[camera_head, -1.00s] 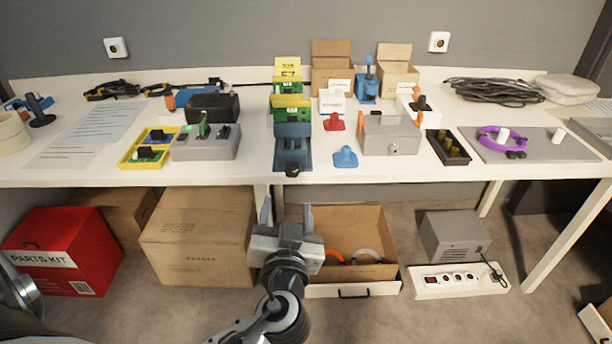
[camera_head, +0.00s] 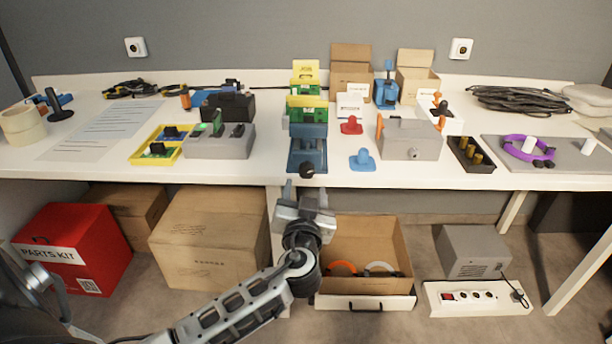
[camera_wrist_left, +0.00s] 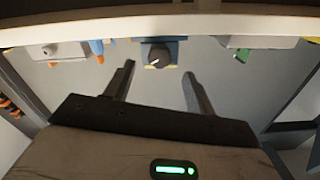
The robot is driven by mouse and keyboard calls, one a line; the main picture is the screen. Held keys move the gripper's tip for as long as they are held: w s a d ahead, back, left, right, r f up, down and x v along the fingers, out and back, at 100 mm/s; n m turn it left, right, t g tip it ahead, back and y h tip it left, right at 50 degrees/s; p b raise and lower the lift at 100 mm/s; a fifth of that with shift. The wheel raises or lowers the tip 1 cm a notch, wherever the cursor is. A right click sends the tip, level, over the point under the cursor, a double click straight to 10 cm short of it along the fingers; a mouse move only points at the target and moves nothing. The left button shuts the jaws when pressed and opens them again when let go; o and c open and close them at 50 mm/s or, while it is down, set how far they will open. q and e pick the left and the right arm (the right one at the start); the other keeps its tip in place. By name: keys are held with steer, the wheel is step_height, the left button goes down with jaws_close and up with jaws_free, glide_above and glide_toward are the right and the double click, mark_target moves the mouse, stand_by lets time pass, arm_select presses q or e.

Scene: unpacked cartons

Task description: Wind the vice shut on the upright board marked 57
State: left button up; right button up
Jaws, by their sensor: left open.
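The blue vice (camera_head: 307,152) stands near the table's front edge, with a black knob (camera_head: 307,172) facing me. A green board with a yellow top strip (camera_head: 307,113) stands upright at the vice; I cannot read its marking or tell how tightly the jaws sit on it. My left gripper (camera_head: 305,188) is open and empty, just in front of and below the knob. In the left wrist view the knob (camera_wrist_left: 157,58) shows between and beyond the two apart fingers (camera_wrist_left: 158,75), not touching them as far as I can see. My right gripper is out of view.
A grey switch box (camera_head: 220,147) and yellow tray (camera_head: 140,155) lie left of the vice. A blue knobbed piece (camera_head: 362,160) and grey box (camera_head: 410,142) stand to its right. The white table edge (camera_head: 230,184) runs close to my gripper; an open carton (camera_head: 360,245) sits below.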

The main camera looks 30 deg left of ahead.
mark_target(306, 174)
arm_select(q)
steer(key=shift+x, duration=2.8)
steer(key=c, duration=1)
